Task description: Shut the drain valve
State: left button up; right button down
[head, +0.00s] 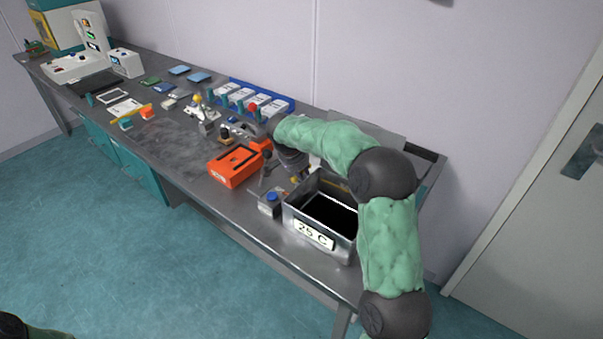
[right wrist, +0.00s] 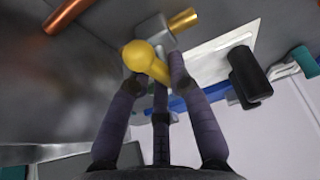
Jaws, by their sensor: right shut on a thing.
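The drain valve shows in the right wrist view as a grey block (right wrist: 154,31) with a brass stub (right wrist: 183,19) and a yellow lever handle (right wrist: 147,60). My right gripper (right wrist: 154,78) is shut on the yellow handle, with its dark fingers around it. In the head view my right gripper (head: 292,170) is partly hidden by my own arm. It is beside the back left corner of the metal bath (head: 292,213) marked 25 C. The valve is mostly hidden there, so its angle is hard to tell. My left gripper is out of view.
An orange device (head: 234,167) stands left of the bath. A small grey box with a blue knob (head: 270,203) stands by the bath's left side. A blue rack (head: 262,97) of white packets lies along the wall.

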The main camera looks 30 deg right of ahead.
jog(key=shift+m, duration=0.4)
jog(key=c, duration=1.1)
grip_release()
jog(key=shift+c, duration=0.2)
jog(key=shift+a+r, duration=0.1)
jog(key=shift+r, duration=0.05)
jog(key=v, duration=1.1)
jog(key=shift+r, duration=0.35)
jog(key=shift+w+a, duration=0.15)
